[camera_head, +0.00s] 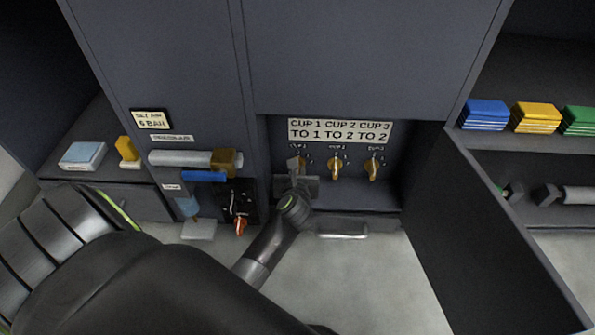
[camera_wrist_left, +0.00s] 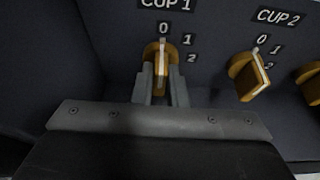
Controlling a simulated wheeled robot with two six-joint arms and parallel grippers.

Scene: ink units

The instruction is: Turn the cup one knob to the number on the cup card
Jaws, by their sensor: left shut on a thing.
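The card (camera_head: 340,130) in the head view reads CUP 1 TO 1, CUP 2 TO 2, CUP 3 TO 2. The cup one knob (camera_wrist_left: 158,52) is brass-coloured with a white pointer line, under the CUP 1 label with marks 0, 1 and 2. Its line stands about upright, towards 0. My left gripper (camera_wrist_left: 161,84) is shut on this knob, with a finger on each side. In the head view my left gripper (camera_head: 298,172) hides most of the knob. My right gripper is in neither view.
The cup two knob (camera_wrist_left: 249,77) is close on the right, and the cup three knob (camera_head: 373,168) is beyond it. An open door (camera_head: 470,220) stands right of the recess. A grey cylinder (camera_head: 180,158) and a red-handled part (camera_head: 239,226) are on the left.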

